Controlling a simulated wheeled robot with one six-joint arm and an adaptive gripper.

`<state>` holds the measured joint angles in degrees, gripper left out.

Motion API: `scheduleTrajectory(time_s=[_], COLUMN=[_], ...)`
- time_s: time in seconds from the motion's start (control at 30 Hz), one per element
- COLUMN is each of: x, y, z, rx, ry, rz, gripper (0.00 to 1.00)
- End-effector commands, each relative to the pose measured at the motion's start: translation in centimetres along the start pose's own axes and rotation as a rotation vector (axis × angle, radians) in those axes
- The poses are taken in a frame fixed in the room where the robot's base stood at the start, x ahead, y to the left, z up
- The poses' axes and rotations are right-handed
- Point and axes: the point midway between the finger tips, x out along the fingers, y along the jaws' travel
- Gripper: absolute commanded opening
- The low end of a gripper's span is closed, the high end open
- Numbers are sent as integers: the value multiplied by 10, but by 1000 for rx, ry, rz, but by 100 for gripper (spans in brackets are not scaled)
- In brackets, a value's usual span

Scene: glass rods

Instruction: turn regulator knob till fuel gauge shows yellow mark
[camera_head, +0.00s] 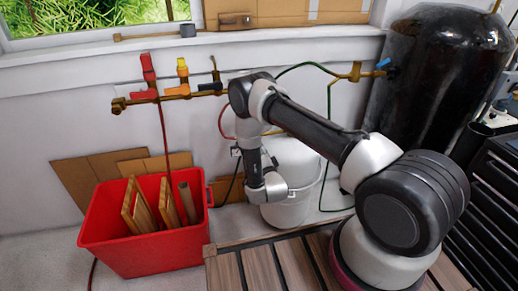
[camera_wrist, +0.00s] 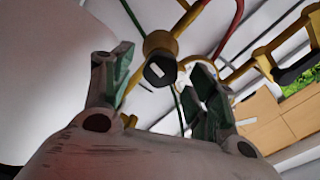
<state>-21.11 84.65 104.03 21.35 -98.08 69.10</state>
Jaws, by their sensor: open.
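A dark knob with a white mark (camera_wrist: 160,70) sits on a brass fitting in the wrist view; it looks like the regulator knob. My gripper (camera_wrist: 158,64) is open, with one green-padded finger on each side of the knob. The knob appears between or just beyond the fingertips; I see no clear contact. A pale round rim shows partly behind the knob and may be the fuel gauge. No needle or yellow mark can be read. In the head view my arm bends down by the wall, and my fingers and the knob cannot be made out.
A brass pipe with red (camera_head: 149,75), yellow (camera_head: 183,70) and black valves runs along the wall. A red bin (camera_head: 150,250) with boards stands left of a white bucket (camera_head: 287,213). A large black tank (camera_head: 435,65) stands right. Green and red hoses run near the fitting.

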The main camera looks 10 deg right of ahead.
Motion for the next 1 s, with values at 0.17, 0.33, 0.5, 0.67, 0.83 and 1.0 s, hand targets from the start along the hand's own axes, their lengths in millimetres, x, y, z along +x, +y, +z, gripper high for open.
scheduleTrajectory(time_s=[0.17, 0.33, 0.5, 0.67, 0.83, 1.0], x=[-41, -76, -95, -100, -99, -99], y=[1, 1, 1, 0, 0, 0], z=[1, 1, 0, 0, 0, 0], rx=[-3, -2, -1, -2, -1, -1], ry=[-4, -3, -2, -1, 0, 0], rz=[3, 3, 2, 1, 1, 1], gripper=[58, 58, 58, 58, 58, 58])
